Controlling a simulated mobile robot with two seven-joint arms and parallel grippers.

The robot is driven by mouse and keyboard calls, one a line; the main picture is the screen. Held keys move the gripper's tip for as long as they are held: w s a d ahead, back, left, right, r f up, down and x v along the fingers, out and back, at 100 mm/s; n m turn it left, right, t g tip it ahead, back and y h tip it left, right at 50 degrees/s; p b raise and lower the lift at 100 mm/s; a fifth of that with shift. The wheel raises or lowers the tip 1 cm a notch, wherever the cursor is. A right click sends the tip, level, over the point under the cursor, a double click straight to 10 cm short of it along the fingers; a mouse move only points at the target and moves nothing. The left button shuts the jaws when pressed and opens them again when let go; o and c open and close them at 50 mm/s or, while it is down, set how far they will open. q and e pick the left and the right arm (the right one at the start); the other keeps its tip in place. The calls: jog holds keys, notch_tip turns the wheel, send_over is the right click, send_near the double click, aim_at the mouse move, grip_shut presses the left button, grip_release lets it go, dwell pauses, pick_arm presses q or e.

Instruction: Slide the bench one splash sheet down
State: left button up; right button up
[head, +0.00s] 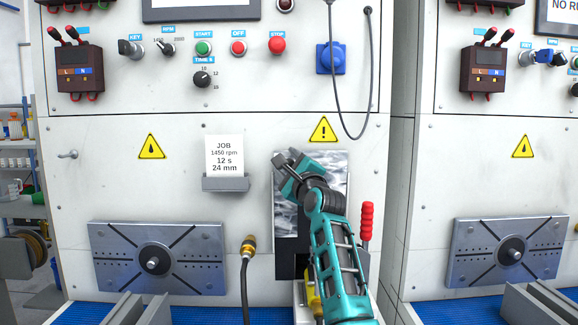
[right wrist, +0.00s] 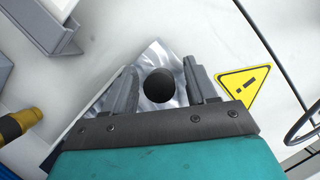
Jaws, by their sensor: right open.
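The bench one splash sheet (head: 289,217) is a shiny, mottled metal plate standing upright against the white front panel, under a yellow warning sign (head: 323,130). My right gripper (head: 287,162) is at its upper left part and, with the arm, hides much of it. In the right wrist view the sheet (right wrist: 157,55) lies beyond the open fingers (right wrist: 162,76). A dark round knob or hole (right wrist: 158,86) shows between the fingers, which stand apart from it on both sides; I cannot tell which it is. My left gripper is not in view.
A job card (head: 224,156) in a grey holder (head: 226,184) is left of the sheet. A brass-tipped hose (head: 248,245) stands lower left, and a red handle (head: 366,222) close right of my arm. A black cable (head: 345,125) hangs above right.

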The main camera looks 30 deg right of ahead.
jog(key=shift+c, duration=0.3)
grip_shut()
dwell(0.3)
